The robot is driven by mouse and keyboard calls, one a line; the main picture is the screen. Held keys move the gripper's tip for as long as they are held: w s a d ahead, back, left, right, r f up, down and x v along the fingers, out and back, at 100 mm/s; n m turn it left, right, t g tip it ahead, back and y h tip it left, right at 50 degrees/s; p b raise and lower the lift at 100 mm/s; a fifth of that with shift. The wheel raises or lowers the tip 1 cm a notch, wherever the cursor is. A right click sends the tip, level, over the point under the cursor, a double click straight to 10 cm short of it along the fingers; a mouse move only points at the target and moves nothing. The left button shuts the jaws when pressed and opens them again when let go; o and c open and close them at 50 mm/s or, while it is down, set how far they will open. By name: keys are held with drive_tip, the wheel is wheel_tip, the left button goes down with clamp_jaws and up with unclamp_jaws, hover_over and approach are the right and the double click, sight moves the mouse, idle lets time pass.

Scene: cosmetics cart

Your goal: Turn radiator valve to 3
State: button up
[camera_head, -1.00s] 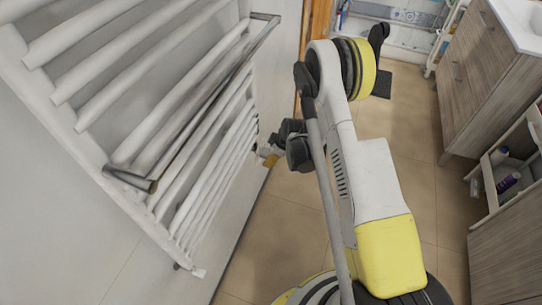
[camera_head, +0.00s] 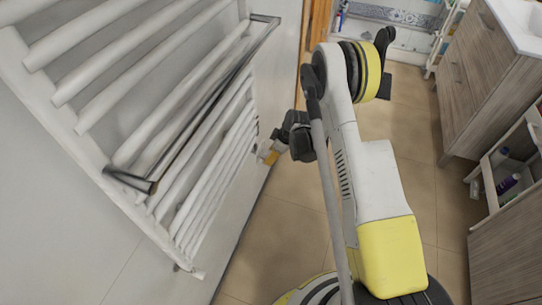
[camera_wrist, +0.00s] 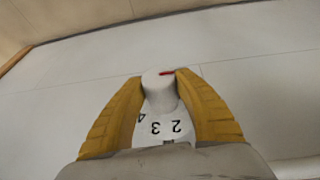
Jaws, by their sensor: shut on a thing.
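The radiator valve (camera_wrist: 159,97) is a white knob with a red mark on its top and the numbers 2, 3 and 4 on its side, seen upside down in the wrist view. My gripper (camera_wrist: 160,88) has its two yellow fingers on either side of the knob and is shut on it. In the head view my gripper (camera_head: 268,153) is at the lower right of the white towel radiator (camera_head: 190,205). The valve is hidden there behind the gripper and radiator. Which number is at the pointer cannot be told.
A dark metal towel bar (camera_head: 205,105) sticks out from the radiator, left of my arm. A wooden cabinet (camera_head: 490,75) and a cart (camera_head: 500,175) with bottles stand at the right. Tiled floor (camera_head: 280,240) lies clear between.

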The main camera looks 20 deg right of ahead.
drive_tip(key=m+g+y, duration=0.1)
drive_tip(key=g+y, duration=0.1)
drive_tip(key=g, duration=0.1)
drive_tip(key=shift+f, duration=0.1)
drive_tip(key=shift+m+g+y, duration=0.3)
drive_tip(key=shift+g+y, duration=0.7)
drive_tip(key=shift+g, duration=0.2)
drive_tip(key=o, duration=1.2)
drive_tip(key=v, duration=1.2)
drive_tip(key=shift+w+d+f, duration=0.1)
drive_tip(key=shift+w+f, duration=0.05)
drive_tip(key=shift+w, duration=0.05)
